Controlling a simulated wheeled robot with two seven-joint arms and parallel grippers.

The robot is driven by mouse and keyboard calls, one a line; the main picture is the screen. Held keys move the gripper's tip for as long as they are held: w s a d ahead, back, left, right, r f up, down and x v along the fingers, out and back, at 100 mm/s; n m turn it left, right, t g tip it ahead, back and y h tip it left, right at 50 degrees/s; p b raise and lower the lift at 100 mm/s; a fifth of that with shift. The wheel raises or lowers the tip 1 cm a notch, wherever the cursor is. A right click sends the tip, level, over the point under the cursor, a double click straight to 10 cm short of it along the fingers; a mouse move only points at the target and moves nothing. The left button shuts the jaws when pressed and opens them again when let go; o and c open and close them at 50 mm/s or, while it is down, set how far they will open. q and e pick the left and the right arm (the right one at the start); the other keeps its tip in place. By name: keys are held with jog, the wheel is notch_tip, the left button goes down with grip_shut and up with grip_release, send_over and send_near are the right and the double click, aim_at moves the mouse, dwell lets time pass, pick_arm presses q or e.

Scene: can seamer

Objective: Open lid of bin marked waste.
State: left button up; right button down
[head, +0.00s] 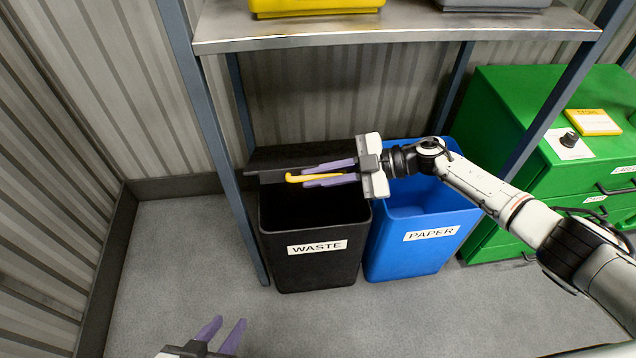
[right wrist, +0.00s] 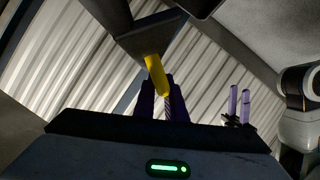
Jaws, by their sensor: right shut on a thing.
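The black waste bin (head: 317,262) stands on the floor under the shelf, with a white WASTE label on its front. Its dark lid (head: 272,176) is raised, and the dark inside of the bin shows below it. A yellow handle (head: 306,178) sits on the lid. My right gripper (head: 325,173) is shut on this handle, its purple fingers on either side of it. In the right wrist view, the yellow handle (right wrist: 157,76) runs from the dark lid panel (right wrist: 147,38) into the fingers. My left gripper (head: 222,334) is open and empty at the bottom edge.
A blue paper bin (head: 415,255) stands close to the right of the waste bin. Green drawers (head: 510,130) are further right. The metal shelf (head: 400,22) spans above, with posts beside the bins. The grey floor in front is clear.

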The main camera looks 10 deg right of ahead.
jog(key=shift+w+d+r, duration=0.1)
jog(key=shift+w, duration=0.05)
jog(key=c, duration=2.1)
grip_release()
jog(key=p+v, duration=0.1)
jog(key=v, duration=0.9)
jog(key=shift+d, duration=0.1)
